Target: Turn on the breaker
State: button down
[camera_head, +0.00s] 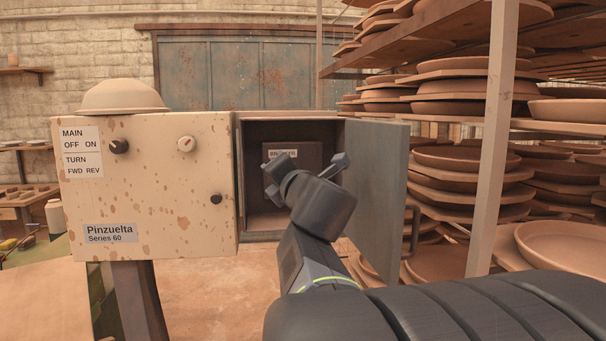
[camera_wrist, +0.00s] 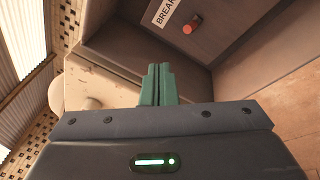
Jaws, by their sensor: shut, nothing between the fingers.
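The breaker (camera_head: 312,152) is a dark panel inside an open metal cabinet (camera_head: 240,185), with a white label partly covered by my arm. In the wrist view the label (camera_wrist: 178,10) reads "BREAK", cut off by the frame edge. A small red-orange knob or switch (camera_wrist: 191,26) sticks out near the label; whether it is on or off I cannot tell. My gripper (camera_wrist: 161,84) has green fingers, pressed together and empty. The fingers are apart from the red-orange knob, below and left of it in the wrist view. In the head view my arm hides the cabinet's lower part.
The cabinet door (camera_head: 378,190) stands open at right, close to my arm. A spotted cream control box (camera_head: 150,190) with knobs adjoins the cabinet at left. A shelf post (camera_head: 492,140) and racks of stacked clay plates (camera_head: 460,155) stand further right.

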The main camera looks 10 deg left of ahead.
jog(key=shift+s+d+r+p, duration=0.2)
jog(key=shift+s+d+r, duration=0.15)
jog(key=shift+s, duration=0.2)
jog(key=shift+s+d+r+p, duration=0.2)
jog(key=shift+s+r, duration=0.1)
jog(key=shift+s, duration=0.25)
